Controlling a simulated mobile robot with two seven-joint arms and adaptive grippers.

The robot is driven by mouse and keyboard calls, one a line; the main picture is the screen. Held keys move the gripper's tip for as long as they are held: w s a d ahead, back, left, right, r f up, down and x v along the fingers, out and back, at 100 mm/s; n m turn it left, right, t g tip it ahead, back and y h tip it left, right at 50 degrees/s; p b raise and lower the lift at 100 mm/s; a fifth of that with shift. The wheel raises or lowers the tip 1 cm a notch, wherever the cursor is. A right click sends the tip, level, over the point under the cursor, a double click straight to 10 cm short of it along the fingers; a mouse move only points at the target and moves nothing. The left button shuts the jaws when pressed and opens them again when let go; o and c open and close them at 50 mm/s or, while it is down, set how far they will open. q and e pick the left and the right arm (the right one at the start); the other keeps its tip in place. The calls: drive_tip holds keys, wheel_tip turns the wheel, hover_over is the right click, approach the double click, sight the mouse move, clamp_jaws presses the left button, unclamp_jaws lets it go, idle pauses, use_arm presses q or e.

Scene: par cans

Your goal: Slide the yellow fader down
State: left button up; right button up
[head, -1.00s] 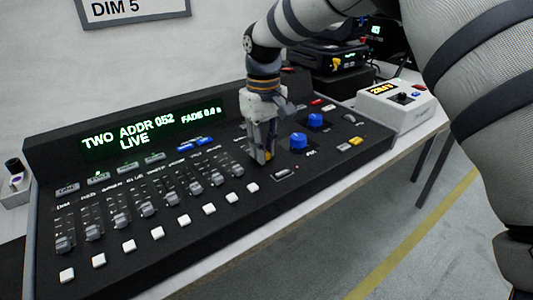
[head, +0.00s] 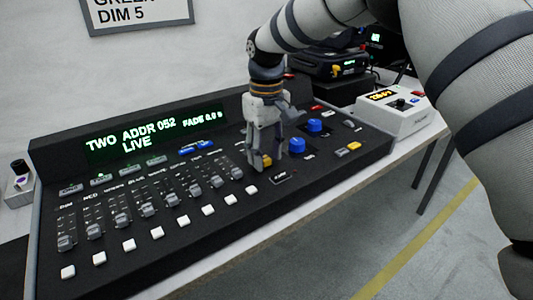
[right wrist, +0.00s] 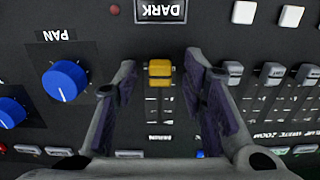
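The yellow fader (right wrist: 160,73) shows in the right wrist view at the end of its slot close to the DARK button (right wrist: 160,10). In the head view the yellow fader (head: 267,161) is partly hidden by my right gripper. My left gripper is not in view.
The black console (head: 130,283) has a row of grey faders (head: 147,209) and white buttons (head: 157,233) left of the gripper. Blue PAN and other knobs (head: 297,146) stand close on its right. A white box (head: 400,117) sits farther right on the table.

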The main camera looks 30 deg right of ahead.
sight(267, 159)
wheel_tip(267, 159, up, 12)
drive_tip(key=shift+f, duration=0.25)
